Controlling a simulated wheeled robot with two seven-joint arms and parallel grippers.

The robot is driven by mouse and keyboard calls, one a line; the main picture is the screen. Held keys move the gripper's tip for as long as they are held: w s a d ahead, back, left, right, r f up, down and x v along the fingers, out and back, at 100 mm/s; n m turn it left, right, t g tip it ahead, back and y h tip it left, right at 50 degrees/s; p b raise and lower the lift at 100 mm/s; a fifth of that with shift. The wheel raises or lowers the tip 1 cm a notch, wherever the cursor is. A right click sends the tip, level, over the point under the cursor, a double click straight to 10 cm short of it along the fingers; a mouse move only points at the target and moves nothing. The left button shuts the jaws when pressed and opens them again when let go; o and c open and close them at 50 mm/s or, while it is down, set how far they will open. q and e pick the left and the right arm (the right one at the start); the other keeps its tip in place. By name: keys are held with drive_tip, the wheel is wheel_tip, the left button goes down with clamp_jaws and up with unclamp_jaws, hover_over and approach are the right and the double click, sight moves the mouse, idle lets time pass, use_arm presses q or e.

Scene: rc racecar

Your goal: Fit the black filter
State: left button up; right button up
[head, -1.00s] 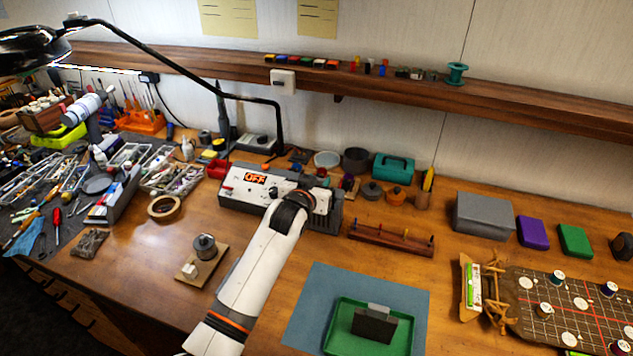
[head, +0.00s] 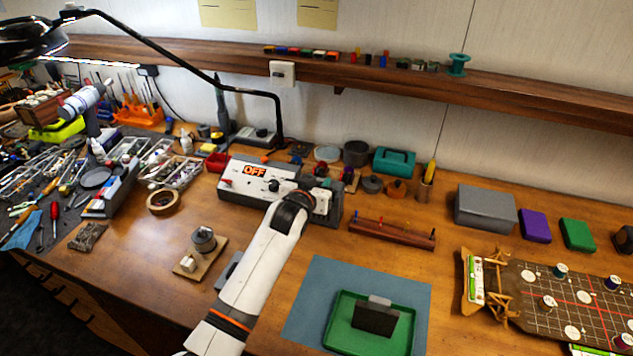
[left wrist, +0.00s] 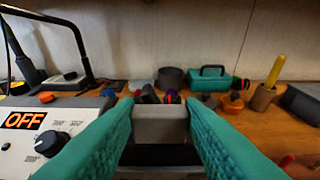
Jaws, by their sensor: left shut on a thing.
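A black block with a grey top (head: 374,318) stands in the green tray (head: 333,340) on a blue mat. The white station with an orange OFF display (head: 262,180) sits mid-bench. My left gripper (head: 322,198) is at the station's right end; its fingertips are hard to make out there. In the left wrist view, its two teal fingers (left wrist: 160,128) are shut on a grey piece (left wrist: 160,112) with a dark area below it. I cannot tell whether the dark area is part of this piece or an opening. My right gripper is not in view.
A grey slab (head: 229,270) lies left of my arm, near a small board with a spool (head: 204,240). A wooden peg rack (head: 392,234) stands right of the station. A lamp arm (head: 278,120) rises behind it.

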use_arm(q)
drive_tip(key=shift+f+b, duration=0.3)
drive_tip(key=shift+f, duration=0.3)
drive_tip(key=o, duration=1.3)
drive_tip(key=shift+c, duration=0.2)
drive_tip(key=b+v, duration=0.1)
drive_tip(key=v, duration=1.1)
